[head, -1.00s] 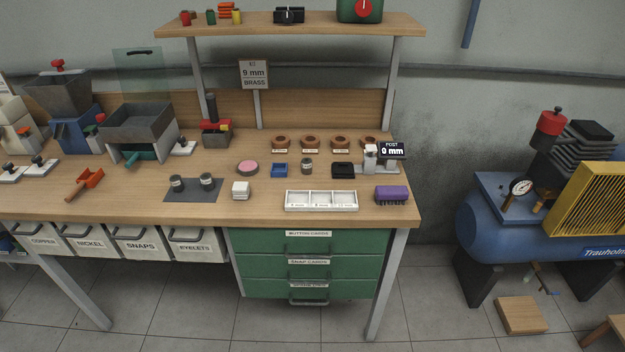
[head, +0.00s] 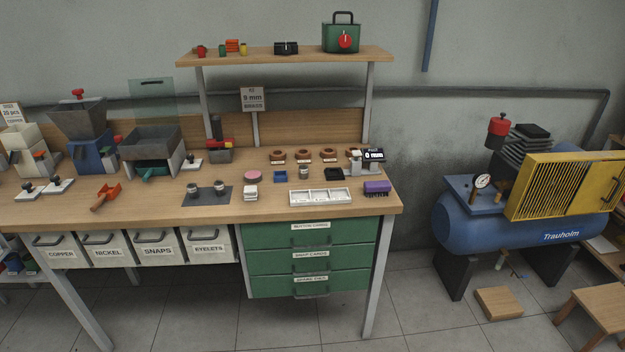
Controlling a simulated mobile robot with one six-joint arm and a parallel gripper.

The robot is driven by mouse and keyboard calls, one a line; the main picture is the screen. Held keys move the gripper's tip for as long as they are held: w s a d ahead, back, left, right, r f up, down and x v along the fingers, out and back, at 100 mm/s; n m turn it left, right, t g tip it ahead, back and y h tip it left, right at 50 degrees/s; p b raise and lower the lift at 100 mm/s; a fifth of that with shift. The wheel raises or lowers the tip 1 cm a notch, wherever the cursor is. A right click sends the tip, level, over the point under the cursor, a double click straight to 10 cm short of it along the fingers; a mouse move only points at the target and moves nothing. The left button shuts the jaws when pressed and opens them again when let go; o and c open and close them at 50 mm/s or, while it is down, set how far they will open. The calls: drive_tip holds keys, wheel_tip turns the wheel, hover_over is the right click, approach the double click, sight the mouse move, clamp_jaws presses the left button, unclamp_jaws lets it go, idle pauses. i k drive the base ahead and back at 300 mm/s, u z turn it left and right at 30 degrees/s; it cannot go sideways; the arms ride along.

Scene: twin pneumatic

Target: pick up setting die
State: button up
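No part on the bench carries a readable label naming it a setting die. Two small grey metal cylinders, one on the left (head: 193,190) and one on the right (head: 219,187), stand on a dark grey mat (head: 208,204) at the middle of the bench. A similar grey cylinder (head: 303,172) stands further right, between a small blue tray (head: 280,176) and a black pad (head: 333,174). I cannot tell which of these is the setting die. My gripper is not in view.
The wooden bench (head: 260,212) also holds a white divided tray (head: 320,197), a purple brush (head: 377,187), a white stack (head: 250,192), a pink disc (head: 253,177) and hand presses. Green drawers (head: 308,258) are below. A blue compressor (head: 500,225) and low stool (head: 600,305) stand right.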

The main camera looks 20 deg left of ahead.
sight(303, 169)
drive_tip(key=z, duration=0.55)
drive_tip(key=k, duration=0.25)
drive_tip(key=u, duration=2.95)
drive_tip(key=i, duration=1)
drive_tip(key=u, duration=0.15)
drive_tip(key=k, duration=0.25)
drive_tip(key=u, duration=0.05)
